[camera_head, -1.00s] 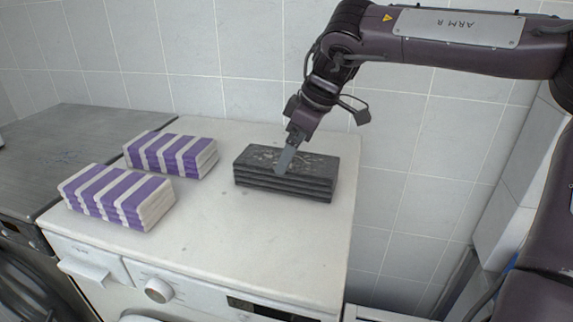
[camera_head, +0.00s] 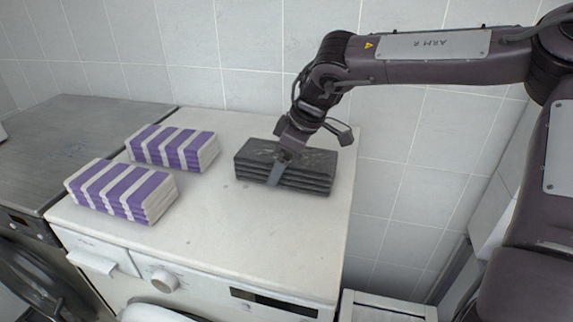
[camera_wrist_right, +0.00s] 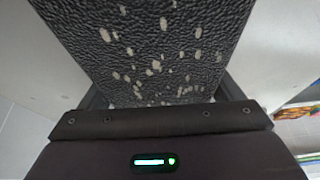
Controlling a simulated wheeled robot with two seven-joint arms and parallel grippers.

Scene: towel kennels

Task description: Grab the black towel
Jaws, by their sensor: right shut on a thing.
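The black towel (camera_head: 310,172) is a folded dark stack lying on the right part of the white machine top. My right gripper (camera_head: 273,180) comes down over it from above, with one finger showing against its front side. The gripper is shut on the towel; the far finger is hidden. In the right wrist view the towel's dark, rough, light-flecked surface (camera_wrist_right: 160,45) fills the middle, close against the gripper. My left gripper is not in view.
Two folded purple-and-white striped towels, a rear one (camera_head: 172,148) and a front one (camera_head: 120,190), lie left of the black towel. The white machine top (camera_head: 225,235) is clear between them. A grey machine (camera_head: 70,135) adjoins at left, and a tiled wall (camera_head: 240,50) stands behind.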

